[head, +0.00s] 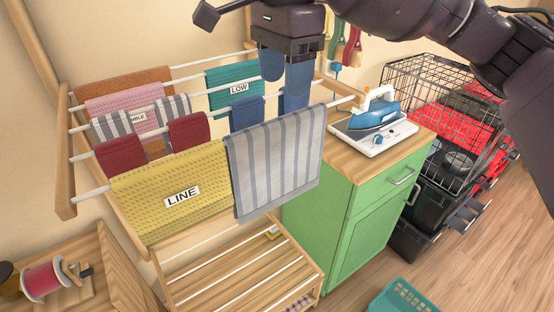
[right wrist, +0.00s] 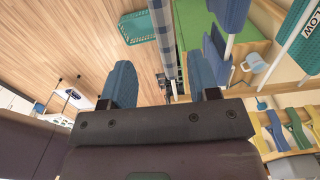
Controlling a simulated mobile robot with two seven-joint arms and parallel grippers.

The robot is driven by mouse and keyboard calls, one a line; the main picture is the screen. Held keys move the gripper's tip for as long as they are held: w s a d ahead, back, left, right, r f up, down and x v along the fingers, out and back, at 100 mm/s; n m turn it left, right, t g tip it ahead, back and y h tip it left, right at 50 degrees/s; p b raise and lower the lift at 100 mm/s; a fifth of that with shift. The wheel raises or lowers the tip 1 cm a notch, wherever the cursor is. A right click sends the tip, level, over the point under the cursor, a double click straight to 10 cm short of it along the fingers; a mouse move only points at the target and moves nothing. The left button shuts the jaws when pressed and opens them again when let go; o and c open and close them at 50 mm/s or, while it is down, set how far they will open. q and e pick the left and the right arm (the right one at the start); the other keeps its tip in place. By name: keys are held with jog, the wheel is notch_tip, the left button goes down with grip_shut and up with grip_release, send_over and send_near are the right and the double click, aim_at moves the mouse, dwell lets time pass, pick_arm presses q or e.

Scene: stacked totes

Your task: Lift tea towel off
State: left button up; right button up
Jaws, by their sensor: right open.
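A grey tea towel with pale stripes (head: 275,165) hangs over the front rail of a wooden drying rack, at the rail's right end. A yellow cloth labelled LINE (head: 172,190) hangs on the same rail, directly left of it. My right gripper (head: 284,80) is open and empty, its blue fingers pointing down above the tea towel's top edge. In the right wrist view, a narrow striped strip, apparently the towel seen edge-on (right wrist: 167,35), runs between the line of the two fingers (right wrist: 165,80). Contact cannot be seen. My left gripper is not in view.
Behind, the rack holds a teal cloth labelled LOW (head: 233,87), dark red cloths (head: 189,133) and blue pieces (head: 246,112). A green cabinet (head: 350,210) with an iron (head: 374,117) stands right. A wire crate (head: 428,115) and teal basket (head: 402,298) are farther right.

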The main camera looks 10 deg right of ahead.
aim_at(281, 118)
jog(key=shift+d+f, duration=0.1)
jog(key=shift+f, duration=0.3)
jog(key=f, duration=0.3)
jog(key=shift+a+f, duration=0.25)
jog(key=shift+f, duration=0.6)
jog(key=shift+a+f+p, duration=0.1)
jog(key=shift+f+p, duration=0.35)
jog(key=shift+f, duration=0.15)
notch_tip(281, 118, down, 3)
jog(key=shift+w+a+f+p, duration=0.1)
jog(key=shift+p, duration=0.3)
jog(key=shift+f, duration=0.45)
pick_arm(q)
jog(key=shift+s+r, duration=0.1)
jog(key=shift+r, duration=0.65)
pick_arm(e)
jog(key=c, duration=0.4)
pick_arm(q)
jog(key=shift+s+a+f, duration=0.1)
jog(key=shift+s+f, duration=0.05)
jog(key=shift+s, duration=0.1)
pick_arm(e)
grip_shut()
